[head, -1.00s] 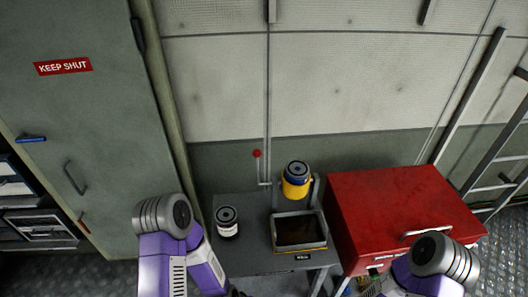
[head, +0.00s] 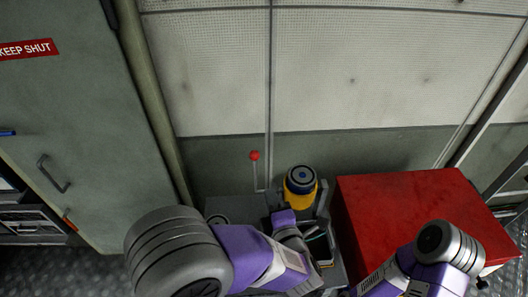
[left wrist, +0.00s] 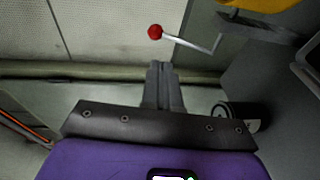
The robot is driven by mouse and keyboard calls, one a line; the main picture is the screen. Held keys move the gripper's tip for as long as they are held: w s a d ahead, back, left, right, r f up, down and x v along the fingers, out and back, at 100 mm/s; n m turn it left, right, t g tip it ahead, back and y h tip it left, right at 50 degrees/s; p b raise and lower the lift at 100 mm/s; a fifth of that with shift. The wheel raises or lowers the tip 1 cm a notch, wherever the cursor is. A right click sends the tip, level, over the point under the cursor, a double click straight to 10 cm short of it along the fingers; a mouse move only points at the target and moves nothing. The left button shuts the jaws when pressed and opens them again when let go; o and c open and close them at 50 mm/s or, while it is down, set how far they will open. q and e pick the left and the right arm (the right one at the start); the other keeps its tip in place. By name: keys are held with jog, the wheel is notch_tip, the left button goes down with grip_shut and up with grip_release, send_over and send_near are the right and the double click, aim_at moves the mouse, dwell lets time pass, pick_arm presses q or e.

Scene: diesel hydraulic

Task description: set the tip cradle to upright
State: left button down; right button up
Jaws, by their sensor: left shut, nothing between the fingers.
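The tip cradle (head: 322,200) is a grey bracket holding a yellow canister (head: 299,199) with a blue-and-black top. I cannot tell its exact tilt. A thin bent rod with a red knob (head: 254,155) stands left of it, near the wall. The left wrist view shows the red knob (left wrist: 155,31), the rod (left wrist: 192,45) and the canister's yellow edge (left wrist: 268,4). My left gripper (left wrist: 161,66) is shut and empty, its fingertips apart from the knob in that picture. In the head view its wrist is in front of the cradle, and its fingertips are unclear. My right gripper is out of view.
A grey bench (head: 232,207) carries the cradle; my left arm covers much of it. A dark tray (head: 321,245) is partly hidden. A red cabinet (head: 405,215) is close on the right, a green-grey door (head: 70,130) on the left.

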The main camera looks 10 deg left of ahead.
pick_arm(q)
send_near(255, 159)
jog(key=x, duration=0.7)
dwell(0.3)
